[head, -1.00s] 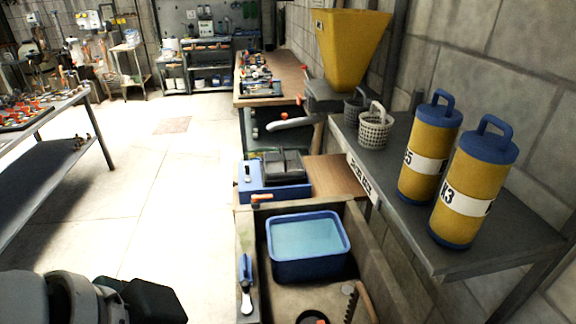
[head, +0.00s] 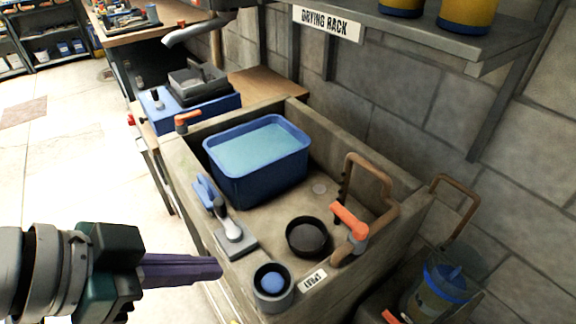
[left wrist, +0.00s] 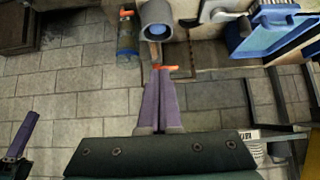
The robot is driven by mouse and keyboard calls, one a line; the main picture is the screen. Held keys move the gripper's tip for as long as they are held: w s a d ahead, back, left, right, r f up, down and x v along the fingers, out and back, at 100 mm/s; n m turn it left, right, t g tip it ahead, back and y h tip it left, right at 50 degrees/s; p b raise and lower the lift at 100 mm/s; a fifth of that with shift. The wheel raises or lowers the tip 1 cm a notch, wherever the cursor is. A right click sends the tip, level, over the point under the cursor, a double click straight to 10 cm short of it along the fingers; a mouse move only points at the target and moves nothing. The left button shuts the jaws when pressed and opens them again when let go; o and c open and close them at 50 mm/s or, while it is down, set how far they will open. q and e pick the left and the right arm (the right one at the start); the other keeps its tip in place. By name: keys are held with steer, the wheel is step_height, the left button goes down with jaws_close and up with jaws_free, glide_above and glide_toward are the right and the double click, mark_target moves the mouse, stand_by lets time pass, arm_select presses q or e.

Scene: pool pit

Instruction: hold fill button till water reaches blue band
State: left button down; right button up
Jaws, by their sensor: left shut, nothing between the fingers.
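The fill button looks to be the blue round button (head: 272,282) in a grey round housing at the sink's near corner. It also shows in the left wrist view (left wrist: 156,31). A clear vessel with a blue band (head: 447,284) stands low at the right, partly cut off; it also shows in the left wrist view (left wrist: 127,42). I cannot tell its water level. My left gripper (head: 220,268) is shut and empty, left of the button and apart from it. Purple fingers at the left edge of the left wrist view (left wrist: 22,134) look like my right gripper; their state is unclear.
A blue tub of water (head: 258,160) stands in the stone sink (head: 369,173). A brush (head: 208,192), a scraper (head: 232,238), a dark round drain cup (head: 307,236) and an orange-handled tap (head: 350,222) are near the button. A drying rack shelf (head: 400,30) overhangs the back right.

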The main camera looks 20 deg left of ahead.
arm_select(q)
steer(key=shift+d, duration=0.1)
steer(key=shift+w, duration=0.1)
steer(key=b, duration=0.3)
glide_above(279, 277)
steer(key=s+a, duration=0.2)
steer(key=f, duration=0.7)
steer(key=shift+d+f, duration=0.2)
steer(key=shift+f, duration=0.05)
steer(key=shift+s+a+f+b, duration=0.1)
steer(key=shift+f+b, duration=0.1)
steer(key=shift+f, duration=0.45)
steer(key=shift+s+a+f+b, duration=0.1)
steer(key=shift+f+b, duration=0.1)
steer(key=shift+f, duration=0.4)
steer(key=shift+d+f, duration=0.1)
steer(key=shift+f, duration=0.4)
